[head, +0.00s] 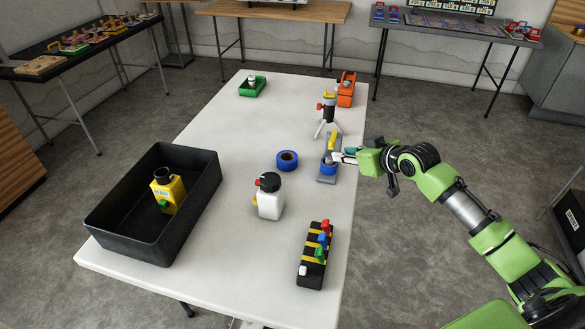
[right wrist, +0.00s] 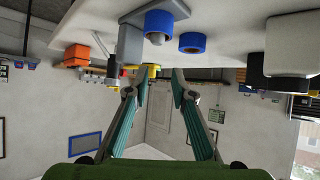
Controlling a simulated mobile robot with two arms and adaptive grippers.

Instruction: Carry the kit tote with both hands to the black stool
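The black tote (head: 205,190) stands on the near left of the white table, with a yellow bottle (head: 168,190) inside it. My right gripper (head: 340,156) is at the right edge of the table, beside a grey stand (head: 327,179) with a blue roll (head: 328,168) on it, well away from the tote. In the right wrist view its two fingers (right wrist: 159,76) are apart, with a small yellow part showing beyond their tips. I cannot tell whether they touch anything. My left gripper is not in view. I see no black stool for certain.
Side tables stand behind. Grey floor lies open around the table.

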